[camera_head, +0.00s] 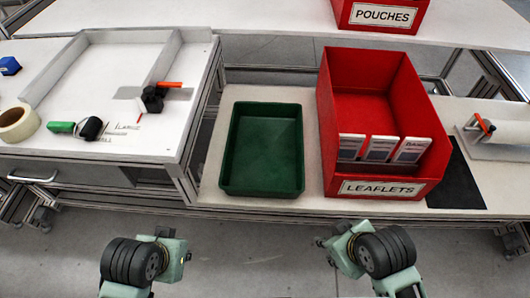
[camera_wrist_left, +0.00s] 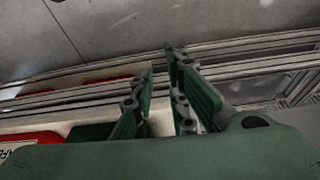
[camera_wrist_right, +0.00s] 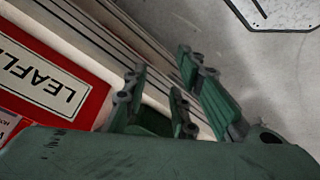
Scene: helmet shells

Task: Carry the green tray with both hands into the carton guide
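The green tray (camera_head: 262,150) is empty and sits on the white bench, left of the red leaflet bin. A white frame with low raised walls (camera_head: 167,58), which looks like the carton guide, lies on the white table at the left. My left gripper (camera_head: 180,250) is in front of the bench, below and left of the tray, apart from it. My right gripper (camera_head: 335,245) is in front of the bench, below and right of the tray. The wrist views show the left fingers (camera_wrist_left: 162,85) and right fingers (camera_wrist_right: 172,90) spread with nothing between them.
The red bin (camera_head: 370,75) with leaflets stands close to the tray's right side. Tape (camera_head: 18,124), a green-handled tool (camera_head: 62,127) and an orange-handled tool (camera_head: 153,97) lie on the left table. A gap separates that table from the bench. A red pouches bin (camera_head: 380,14) is behind.

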